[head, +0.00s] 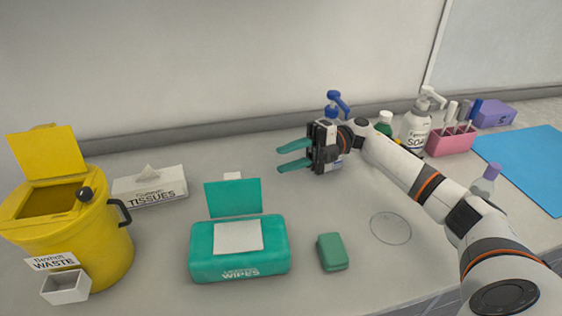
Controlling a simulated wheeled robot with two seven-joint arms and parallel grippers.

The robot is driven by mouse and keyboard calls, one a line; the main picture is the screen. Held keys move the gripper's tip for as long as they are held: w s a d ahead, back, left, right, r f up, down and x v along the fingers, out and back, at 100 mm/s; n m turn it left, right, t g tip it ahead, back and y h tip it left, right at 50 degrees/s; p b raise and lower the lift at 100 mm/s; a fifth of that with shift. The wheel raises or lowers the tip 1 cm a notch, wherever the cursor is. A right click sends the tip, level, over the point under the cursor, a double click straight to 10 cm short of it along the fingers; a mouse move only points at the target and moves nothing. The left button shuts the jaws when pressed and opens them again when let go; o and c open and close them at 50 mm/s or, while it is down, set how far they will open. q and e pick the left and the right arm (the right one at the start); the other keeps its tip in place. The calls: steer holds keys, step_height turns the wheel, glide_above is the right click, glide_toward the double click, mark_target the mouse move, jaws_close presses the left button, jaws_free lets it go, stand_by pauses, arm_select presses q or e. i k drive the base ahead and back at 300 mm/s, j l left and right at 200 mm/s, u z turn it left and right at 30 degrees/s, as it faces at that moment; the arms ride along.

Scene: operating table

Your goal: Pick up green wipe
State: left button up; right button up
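A small green block-shaped item (332,252), which may be the green wipe, lies on the table near the front, right of the wipes box. The teal box marked WIPES (205,250) has its lid raised and a white sheet (237,236) showing on top. My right gripper (281,159) reaches in from the right above the back of the table. Its two teal fingers point left, apart, with nothing visible between them. It is behind and apart from both the green item and the box. My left gripper is not in view.
A yellow waste bin (105,245) and a tissue box (160,190) stand left. A blue-topped pump bottle (337,101), soap bottle (415,125), pink rack (451,142) and purple box (495,114) line the back right. A purple-capped bottle (485,184) stands beside my arm. A clear disc (391,229) lies right.

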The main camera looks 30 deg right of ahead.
mark_target(334, 255)
steer(key=k, duration=1.5)
